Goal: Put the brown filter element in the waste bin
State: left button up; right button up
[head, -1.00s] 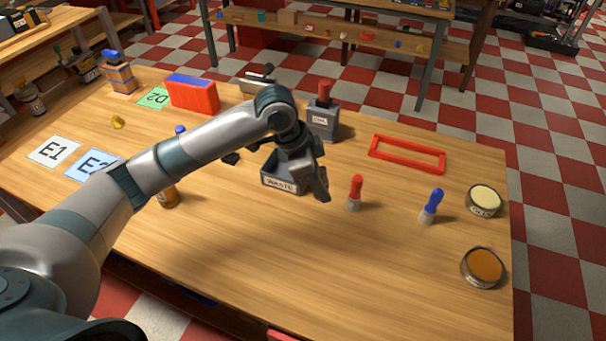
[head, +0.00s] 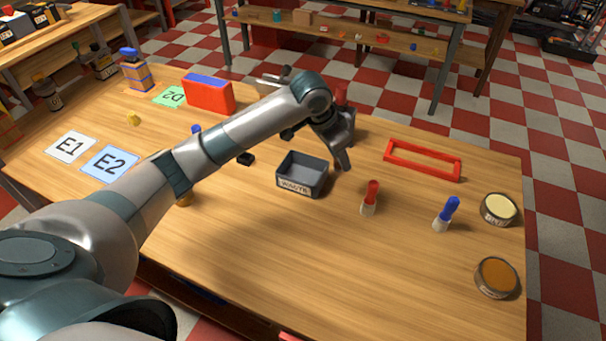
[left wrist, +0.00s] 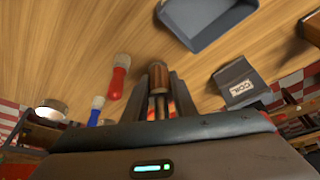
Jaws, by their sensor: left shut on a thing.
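The brown filter element (left wrist: 158,78) is a small brown cylinder between the fingers of my left gripper in the left wrist view. My left gripper (head: 346,158) is shut on it. In the head view the gripper is at the right back side of the waste bin, and I cannot make out the filter element there. The waste bin (head: 318,184) is an open grey box with a "WASTE" label, standing on the table. Part of it also shows at the top of the left wrist view (left wrist: 212,35). My right gripper is not in view.
The grey oil can (left wrist: 237,84) is near the gripper, largely hidden by my arm in the head view. The front table is clear.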

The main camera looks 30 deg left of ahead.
pick_arm(q)
jog(key=a, duration=0.1)
jog(key=a+f, duration=0.1)
jog(key=a, duration=0.1)
jog(key=a+f+p, duration=0.1)
jog(key=shift+a+f, duration=0.1)
jog(key=shift+a, duration=0.1)
jog(key=a+f, duration=0.1)
jog(key=a, duration=0.1)
jog(key=a+f+p, duration=0.1)
jog(key=a, duration=0.1)
jog(key=a+f, duration=0.2)
jog(key=shift+w+a+p, duration=0.1)
jog(key=shift+p, duration=0.25)
jog(key=shift+a+f, duration=0.15)
jog(key=shift+a, duration=0.05)
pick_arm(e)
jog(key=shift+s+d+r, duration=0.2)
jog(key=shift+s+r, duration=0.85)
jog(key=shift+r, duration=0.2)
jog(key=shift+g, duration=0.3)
pick_arm(q)
jog(key=shift+f+p, duration=0.65)
jog(key=shift+f, duration=1.35)
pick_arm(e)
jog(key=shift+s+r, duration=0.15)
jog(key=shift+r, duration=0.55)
pick_arm(q)
jog(key=shift+f, duration=0.1)
